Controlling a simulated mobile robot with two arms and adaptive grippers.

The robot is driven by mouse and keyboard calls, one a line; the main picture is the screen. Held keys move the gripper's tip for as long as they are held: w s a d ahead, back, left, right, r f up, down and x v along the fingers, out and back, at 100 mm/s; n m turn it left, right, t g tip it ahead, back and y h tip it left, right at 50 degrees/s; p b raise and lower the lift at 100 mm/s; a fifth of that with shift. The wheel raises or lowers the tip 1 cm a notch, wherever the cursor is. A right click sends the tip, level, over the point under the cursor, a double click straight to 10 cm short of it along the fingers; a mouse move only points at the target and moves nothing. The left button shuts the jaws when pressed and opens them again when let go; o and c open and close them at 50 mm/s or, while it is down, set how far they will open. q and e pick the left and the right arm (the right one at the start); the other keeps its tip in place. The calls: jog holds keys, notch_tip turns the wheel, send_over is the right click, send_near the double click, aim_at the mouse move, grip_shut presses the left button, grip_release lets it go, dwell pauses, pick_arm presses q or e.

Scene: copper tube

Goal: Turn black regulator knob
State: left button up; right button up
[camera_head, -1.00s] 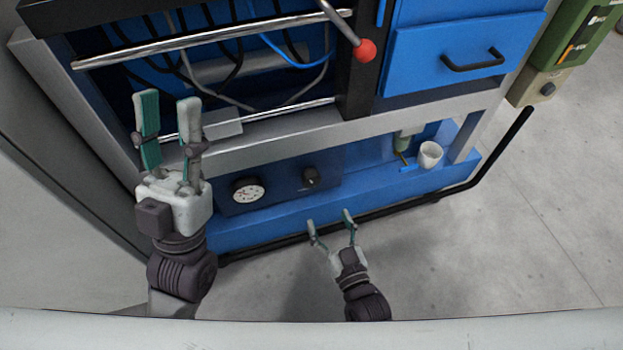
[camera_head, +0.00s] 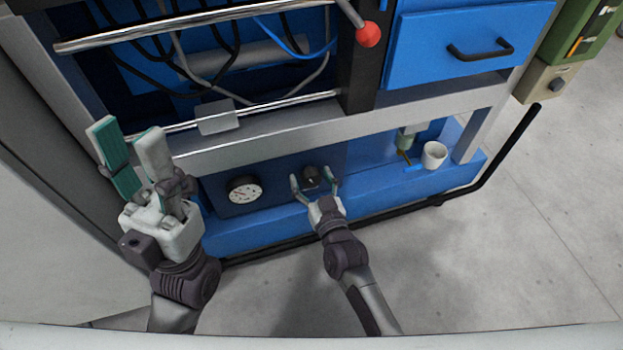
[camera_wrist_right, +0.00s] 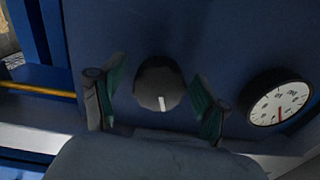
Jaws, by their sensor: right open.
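The black regulator knob (camera_head: 311,173) sits on the dark blue panel low on the machine, right of the round gauge. In the right wrist view the knob (camera_wrist_right: 159,84) has a white mark pointing toward the bottom of the picture. My right gripper (camera_head: 314,180) is open, with one finger on each side of the knob. In the wrist view its green-padded fingers (camera_wrist_right: 160,95) stand apart from the knob with gaps on both sides. My left gripper (camera_head: 127,133) is open and empty, raised in front of the machine's left side.
The white-faced gauge (camera_head: 244,190) is beside the knob. A grey beam (camera_head: 270,137) runs above the panel. A white cup (camera_head: 433,155) stands on the blue ledge to the right. A red ball handle (camera_head: 368,34) hangs above. A black rail (camera_head: 400,211) runs along the base.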

jog(key=c, duration=1.2)
jog(key=shift+o, duration=0.2)
jog(key=shift+m+p, duration=0.3)
jog(key=shift+r+m+p, duration=0.1)
jog(key=shift+m+p, duration=0.3)
jog(key=shift+m, duration=0.2)
jog(key=m+p, duration=0.1)
jog(key=m, duration=0.2)
jog(key=shift+m, duration=0.3)
jog(key=m, duration=0.3)
jog(key=shift+p, duration=0.35)
jog(key=shift+m, duration=1.4)
